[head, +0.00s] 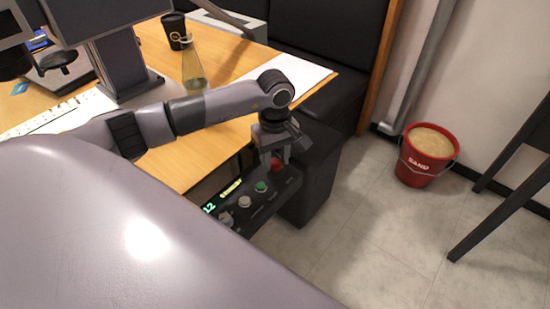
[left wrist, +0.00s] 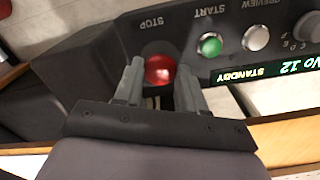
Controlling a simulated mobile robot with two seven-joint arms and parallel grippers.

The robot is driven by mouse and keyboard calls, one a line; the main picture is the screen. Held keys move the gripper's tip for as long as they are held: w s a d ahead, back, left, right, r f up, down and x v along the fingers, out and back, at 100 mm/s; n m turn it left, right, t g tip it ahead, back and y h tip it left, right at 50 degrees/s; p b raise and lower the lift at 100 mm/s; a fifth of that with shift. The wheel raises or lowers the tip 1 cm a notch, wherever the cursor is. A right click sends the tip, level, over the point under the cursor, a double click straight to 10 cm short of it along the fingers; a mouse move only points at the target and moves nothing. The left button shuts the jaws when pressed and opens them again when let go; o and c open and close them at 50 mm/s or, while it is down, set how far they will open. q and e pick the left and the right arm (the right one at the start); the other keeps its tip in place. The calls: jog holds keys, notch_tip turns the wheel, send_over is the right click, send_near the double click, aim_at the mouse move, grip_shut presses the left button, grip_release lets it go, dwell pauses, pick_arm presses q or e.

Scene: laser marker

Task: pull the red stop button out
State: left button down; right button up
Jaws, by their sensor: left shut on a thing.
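The red stop button (head: 276,166) sits at the far end of the dark control panel (head: 262,208). In the left wrist view the red stop button (left wrist: 159,70) lies between the two fingers, beside the printed word STOP. My left gripper (head: 277,154) reaches down to the button from above. In the left wrist view my left gripper (left wrist: 160,78) is shut on the button, with one finger on each side. The fingers hide the button's sides. My right gripper is not in view.
A green START button (left wrist: 210,45) and a white PREVIEW button (left wrist: 256,38) are beside the stop button. The display (left wrist: 270,70) reads STANDBY. A red sand bucket (head: 425,155) stands on the floor at the right.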

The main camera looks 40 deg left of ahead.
pick_arm(q)
jog(key=shift+r, duration=0.35)
jog(key=c, duration=0.6)
grip_release()
jog(key=shift+r, duration=3.6)
